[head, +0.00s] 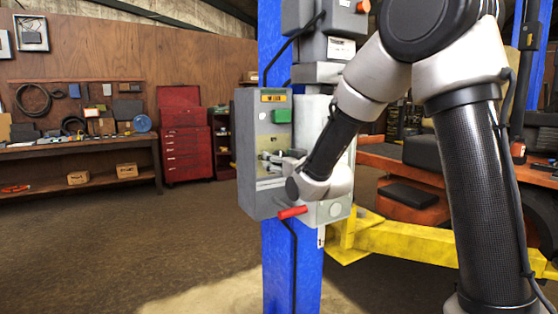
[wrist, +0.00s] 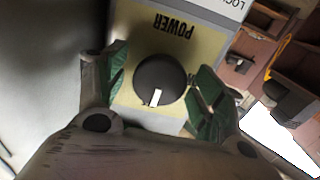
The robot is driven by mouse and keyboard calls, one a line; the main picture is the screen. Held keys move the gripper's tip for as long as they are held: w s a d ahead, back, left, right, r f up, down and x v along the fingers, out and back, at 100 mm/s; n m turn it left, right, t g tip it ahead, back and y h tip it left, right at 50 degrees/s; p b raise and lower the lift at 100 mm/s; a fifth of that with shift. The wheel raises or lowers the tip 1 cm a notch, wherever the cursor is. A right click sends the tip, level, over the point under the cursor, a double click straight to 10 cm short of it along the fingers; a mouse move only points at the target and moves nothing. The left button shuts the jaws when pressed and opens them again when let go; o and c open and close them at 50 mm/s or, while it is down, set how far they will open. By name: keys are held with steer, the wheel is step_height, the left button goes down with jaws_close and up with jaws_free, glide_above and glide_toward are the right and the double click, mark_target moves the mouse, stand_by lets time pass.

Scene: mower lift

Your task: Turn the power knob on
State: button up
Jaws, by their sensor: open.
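The power knob (wrist: 160,80) is a dark round dial with a white pointer mark, on a yellowish plate labelled POWER, which reads upside down in the wrist view. My gripper (wrist: 158,98) is open, with one green-padded finger on each side of the knob. The right finger is close to the knob's edge; I cannot tell whether it touches. In the head view my gripper (head: 272,160) is at the front of the grey control box (head: 262,205) on the blue post. The knob is hard to make out there behind the gripper.
A yellow lift arm (head: 410,240) and an orange mower (head: 412,205) are to the right. Open floor lies to the left.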

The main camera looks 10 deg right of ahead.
steer(key=shift+w, duration=0.25)
steer(key=shift+c, duration=0.4)
steer(key=c, duration=1)
steer(key=shift+o, duration=0.2)
